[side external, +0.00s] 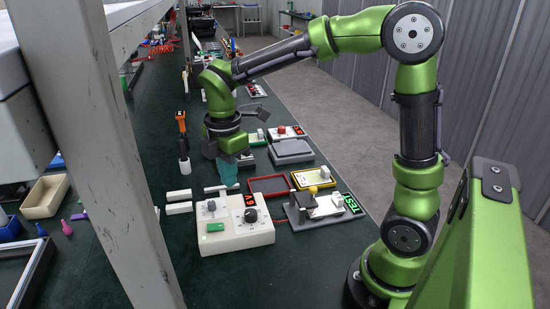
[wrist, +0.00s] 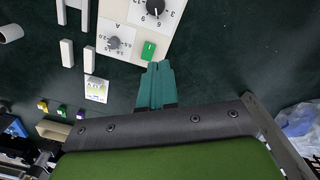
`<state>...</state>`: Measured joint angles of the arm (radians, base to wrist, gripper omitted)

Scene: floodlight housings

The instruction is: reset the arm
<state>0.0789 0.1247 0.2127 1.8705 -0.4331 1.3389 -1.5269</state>
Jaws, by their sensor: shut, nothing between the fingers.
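My green arm reaches over the dark green bench, with my gripper (side external: 228,172) pointing down in the side external view. Its teal fingers are together with nothing between them. They hang above the bench, behind the white control box (side external: 237,232), which has dials, a red display and a green button. In the wrist view my gripper's fingertips (wrist: 158,68) show side by side, close below the box's green button in the picture. Part of the control box (wrist: 133,42) shows at the top there. I cannot tell the exact height of the fingers above the bench.
White blocks (side external: 179,208) lie left of the box. An orange-handled tool (side external: 181,125) stands upright behind. A grey post (side external: 110,150) crosses the left foreground.

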